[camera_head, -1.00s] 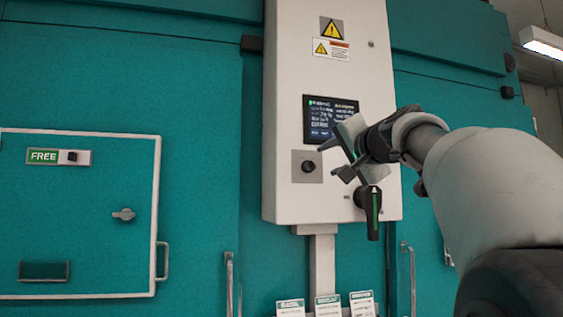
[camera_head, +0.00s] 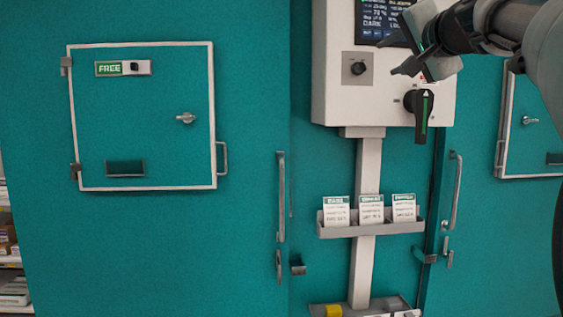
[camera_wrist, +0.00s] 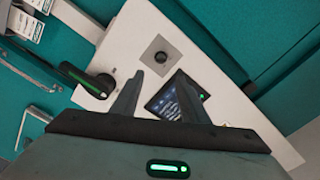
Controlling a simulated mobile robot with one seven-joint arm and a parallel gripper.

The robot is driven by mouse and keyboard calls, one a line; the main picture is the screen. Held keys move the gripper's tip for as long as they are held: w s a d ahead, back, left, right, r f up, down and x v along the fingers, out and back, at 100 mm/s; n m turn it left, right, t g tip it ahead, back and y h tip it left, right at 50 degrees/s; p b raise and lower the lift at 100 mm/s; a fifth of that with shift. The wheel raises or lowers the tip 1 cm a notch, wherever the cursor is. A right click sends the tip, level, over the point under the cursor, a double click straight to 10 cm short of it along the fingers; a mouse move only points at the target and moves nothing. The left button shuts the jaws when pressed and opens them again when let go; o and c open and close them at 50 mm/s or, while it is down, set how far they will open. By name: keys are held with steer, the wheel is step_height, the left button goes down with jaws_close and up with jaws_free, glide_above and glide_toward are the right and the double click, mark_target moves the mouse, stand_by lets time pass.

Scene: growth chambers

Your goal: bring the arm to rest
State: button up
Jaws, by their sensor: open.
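My gripper (camera_head: 398,54) is at the upper right of the head view, in front of the white control box (camera_head: 333,98). Its fingers are apart and nothing is between them. In the wrist view my gripper (camera_wrist: 153,98) also shows open, with the box's face (camera_wrist: 133,40) beyond it. I cannot tell the exact gap between the fingers and the box. The box carries a display (camera_head: 383,15), partly hidden by my gripper, a small black knob (camera_head: 358,68) and a black rotary handle (camera_head: 423,112) with a green stripe.
A teal hatch (camera_head: 150,125) marked FREE is shut at the left. A card rack (camera_head: 370,229) with three cards hangs below the box, on a grey post. Door handles (camera_head: 281,195) stick out beside it. A lower tray (camera_head: 385,306) holds a yellow item.

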steer(key=s+a+f+n+g+y, duration=0.15)
steer(key=s+a+f, duration=0.25)
steer(key=f, duration=0.5)
steer(key=s+a+f+n+g, duration=0.3)
steer(key=s+a+f, duration=0.15)
steer(key=f, duration=0.45)
steer(key=s+a+f+n+g, duration=0.25)
steer(key=s+a+f, duration=0.2)
steer(key=f, duration=0.45)
steer(key=s+a+f+n+g+h+p, duration=0.15)
steer(key=s+f+n+g, duration=0.3)
steer(key=s+f, duration=1.45)
step_height(320, 180, up, 21)
steer(key=w+p, duration=0.2)
steer(key=p, duration=1.9)
steer(key=shift+d+f+g+h, duration=0.2)
steer(key=shift+g+h, duration=0.1)
steer(key=shift+g, duration=0.15)
